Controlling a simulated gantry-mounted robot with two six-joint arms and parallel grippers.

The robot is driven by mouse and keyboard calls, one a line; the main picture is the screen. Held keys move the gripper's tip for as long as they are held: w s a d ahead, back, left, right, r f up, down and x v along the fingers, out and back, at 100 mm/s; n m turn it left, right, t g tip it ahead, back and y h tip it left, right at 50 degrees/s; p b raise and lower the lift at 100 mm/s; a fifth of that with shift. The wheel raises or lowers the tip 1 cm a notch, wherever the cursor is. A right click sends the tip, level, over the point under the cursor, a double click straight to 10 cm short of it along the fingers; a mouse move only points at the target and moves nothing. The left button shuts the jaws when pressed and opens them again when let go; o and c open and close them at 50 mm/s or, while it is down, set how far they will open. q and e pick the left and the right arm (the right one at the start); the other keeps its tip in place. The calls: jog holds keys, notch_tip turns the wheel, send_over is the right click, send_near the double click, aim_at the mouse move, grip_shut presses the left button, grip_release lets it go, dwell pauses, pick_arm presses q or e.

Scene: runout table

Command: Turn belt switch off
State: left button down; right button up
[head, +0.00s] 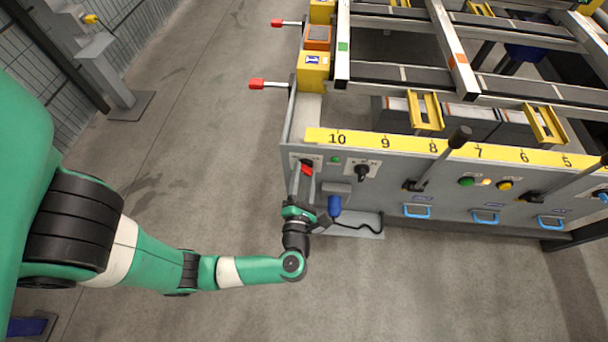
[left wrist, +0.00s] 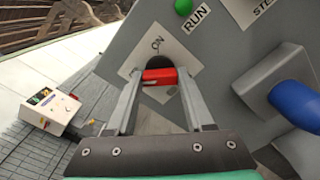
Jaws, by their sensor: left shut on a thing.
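The belt switch is a red handle (head: 307,168) on a white plate at the left end of the grey front panel (head: 390,200). In the left wrist view the red handle (left wrist: 160,76) lies across a dark round base, on a tilted white plate (left wrist: 178,92) with "ON" printed at its top. My left gripper (head: 302,176) reaches the panel from the front. In the left wrist view its fingers (left wrist: 160,84) are shut on the red handle, one on each side. The lower part of the plate is partly hidden by the fingers. My right gripper is not in view.
Right of the switch are a green RUN lamp (head: 335,160), a black knob (head: 362,173) and a blue plug (head: 334,206) in a grey socket, close to my gripper. A black-handled lever (head: 437,158) stands farther right. The floor (head: 210,150) left of the panel is clear.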

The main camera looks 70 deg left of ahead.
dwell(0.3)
pick_arm(q)
jog(key=shift+c, duration=1.4)
grip_release()
jog(key=shift+d, duration=0.1)
jog(key=p+v, duration=0.2)
jog(key=v, duration=0.9)
jog(key=shift+d, duration=0.25)
jog(key=shift+s, duration=0.1)
